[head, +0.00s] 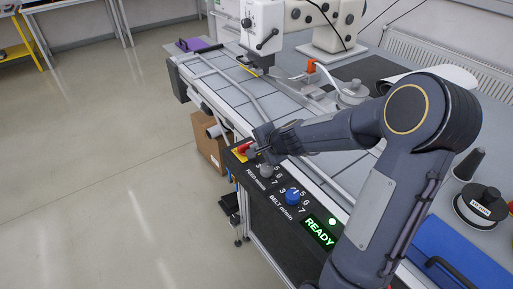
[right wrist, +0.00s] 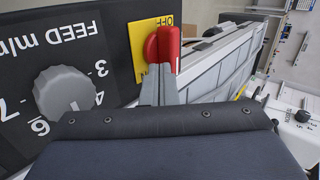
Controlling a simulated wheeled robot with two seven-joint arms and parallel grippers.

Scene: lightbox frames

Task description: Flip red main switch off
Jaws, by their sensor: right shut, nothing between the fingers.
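The red main switch (right wrist: 163,48) sits on a yellow plate (right wrist: 138,45) at the end of the black control panel. OFF is printed on the plate near its upper edge in the right wrist view. The switch also shows small in the head view (head: 242,149), partly hidden by my gripper. My right gripper (right wrist: 160,75) is shut and empty, its fingertips right at the red handle; whether they touch it I cannot tell. It comes in from the right in the head view (head: 253,150). My left gripper is in neither view.
A grey FEED knob (right wrist: 66,93) is close beside the switch. A blue BELT knob (head: 292,196) and a lit green READY display (head: 319,232) are farther along the panel. A tiled conveyor (head: 235,90) runs behind. A cardboard box (head: 207,140) stands below; open floor lies left.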

